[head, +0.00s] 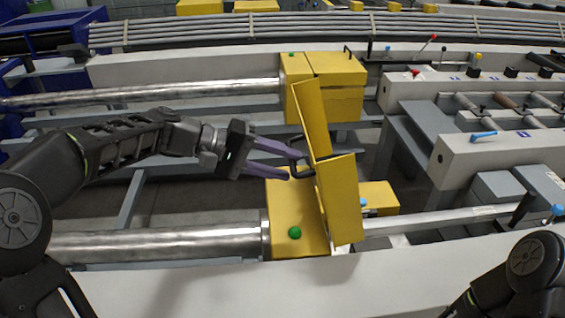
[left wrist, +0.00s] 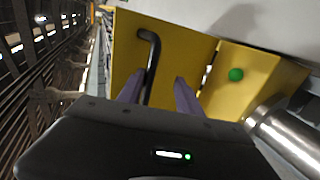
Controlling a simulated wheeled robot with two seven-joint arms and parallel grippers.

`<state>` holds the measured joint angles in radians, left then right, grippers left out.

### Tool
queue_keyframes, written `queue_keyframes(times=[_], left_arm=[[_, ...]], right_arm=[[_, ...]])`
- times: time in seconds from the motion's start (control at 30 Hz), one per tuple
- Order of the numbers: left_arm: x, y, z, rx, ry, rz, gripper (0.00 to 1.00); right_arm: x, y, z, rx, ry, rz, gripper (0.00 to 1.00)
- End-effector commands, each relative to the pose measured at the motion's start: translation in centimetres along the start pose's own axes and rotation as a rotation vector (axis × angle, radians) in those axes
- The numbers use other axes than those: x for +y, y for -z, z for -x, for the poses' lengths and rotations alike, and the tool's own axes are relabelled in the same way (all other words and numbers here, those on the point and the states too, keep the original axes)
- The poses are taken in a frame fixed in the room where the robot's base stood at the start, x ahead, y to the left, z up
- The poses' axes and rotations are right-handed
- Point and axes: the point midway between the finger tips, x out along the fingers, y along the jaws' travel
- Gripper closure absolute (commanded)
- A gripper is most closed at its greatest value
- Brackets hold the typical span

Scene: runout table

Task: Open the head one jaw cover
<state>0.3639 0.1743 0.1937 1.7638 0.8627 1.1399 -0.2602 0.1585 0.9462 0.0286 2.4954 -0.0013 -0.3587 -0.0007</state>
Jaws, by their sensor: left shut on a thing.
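A yellow jaw cover (head: 342,200) on the nearer yellow head stands raised and steeply tilted, apart from the yellow housing (head: 280,200) beneath its open side. My left gripper (head: 289,161) reaches in from the left, its purple fingers at the cover's black handle (head: 297,150). In the left wrist view, the fingers (left wrist: 158,95) sit around the black bar handle (left wrist: 150,55) on the yellow cover (left wrist: 125,45). The gripper is shut on the handle; the exact finger contact is partly hidden. My right gripper is out of view.
A green knob (head: 294,233) sits on the near housing. A second yellow head (head: 335,68) stands behind, its cover down. Long steel bars (head: 150,243) run left from both heads. A white rail (head: 230,290) crosses the front, and a control-lever bench (head: 490,150) stands right.

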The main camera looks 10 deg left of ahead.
Motion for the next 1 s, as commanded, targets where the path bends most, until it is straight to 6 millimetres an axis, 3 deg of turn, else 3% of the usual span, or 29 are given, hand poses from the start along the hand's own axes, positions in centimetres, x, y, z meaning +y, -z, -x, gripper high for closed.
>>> queue_keyframes(times=[0.67,1.0], left_arm=[[-0.1,0.1,0.4,0.004,0.001,0.000,0.66],[0.0,0.1,5.3,0.008,0.001,0.000,0.66]], right_arm=[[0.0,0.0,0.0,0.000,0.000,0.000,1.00],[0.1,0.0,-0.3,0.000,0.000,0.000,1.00]])
